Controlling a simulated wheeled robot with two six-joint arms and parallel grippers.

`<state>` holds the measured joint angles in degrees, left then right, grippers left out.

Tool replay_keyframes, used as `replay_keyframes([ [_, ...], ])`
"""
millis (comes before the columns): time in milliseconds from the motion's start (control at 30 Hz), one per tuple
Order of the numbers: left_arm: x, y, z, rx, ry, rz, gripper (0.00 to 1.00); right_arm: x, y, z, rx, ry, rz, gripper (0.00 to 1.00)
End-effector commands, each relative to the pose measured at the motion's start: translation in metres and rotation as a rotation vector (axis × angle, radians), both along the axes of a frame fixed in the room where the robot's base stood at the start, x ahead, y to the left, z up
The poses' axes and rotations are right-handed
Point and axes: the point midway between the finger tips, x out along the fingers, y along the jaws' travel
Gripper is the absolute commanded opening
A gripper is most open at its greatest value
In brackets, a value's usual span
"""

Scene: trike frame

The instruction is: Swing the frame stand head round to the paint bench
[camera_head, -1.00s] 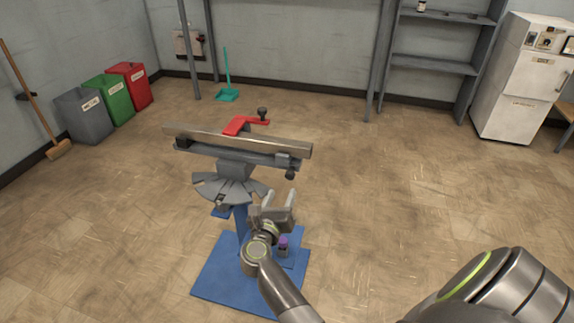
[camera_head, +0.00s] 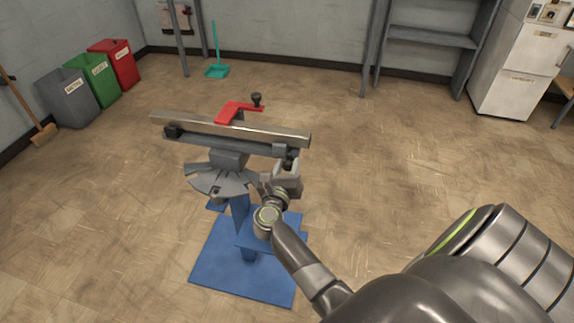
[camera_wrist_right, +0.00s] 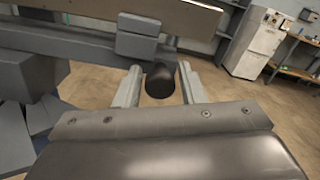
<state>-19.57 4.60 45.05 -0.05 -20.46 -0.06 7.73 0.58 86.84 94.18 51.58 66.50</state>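The frame stand has a grey head (camera_head: 265,146) on a blue post over a blue base plate (camera_head: 225,268). A long metal bar (camera_head: 190,124) lies along the head, with a red clamp (camera_head: 232,110) across it. A dark round knob (camera_wrist_right: 160,80) hangs below the head's right end. My right gripper (camera_head: 290,168) is at that end. In the right wrist view, its two fingers stand open on either side of the knob, with gaps visible. My left gripper is not in view. No paint bench can be made out.
A grey bin (camera_head: 70,98), a green bin (camera_head: 98,80) and a red bin (camera_head: 118,63) stand at the left wall. A teal dustpan (camera_head: 216,71), grey shelving (camera_head: 432,37) and a white cabinet (camera_head: 517,75) are at the back. The floor around the stand is clear.

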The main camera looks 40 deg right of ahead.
Motion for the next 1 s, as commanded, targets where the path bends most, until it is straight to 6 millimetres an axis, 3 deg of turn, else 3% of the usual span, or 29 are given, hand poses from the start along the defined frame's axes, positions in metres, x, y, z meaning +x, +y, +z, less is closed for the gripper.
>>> replay_keyframes([
  [33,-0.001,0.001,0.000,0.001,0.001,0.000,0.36,0.000,0.000,0.000,0.000,0.000,0.000,0.29],
  [267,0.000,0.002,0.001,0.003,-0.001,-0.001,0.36,0.000,0.000,0.000,0.000,0.000,0.000,0.00],
  [667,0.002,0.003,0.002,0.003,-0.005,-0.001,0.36,0.002,-0.004,0.001,-0.002,0.000,0.017,0.00],
  [1000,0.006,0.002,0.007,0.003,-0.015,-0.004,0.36,0.013,-0.025,0.002,-0.007,0.000,0.129,0.00],
])
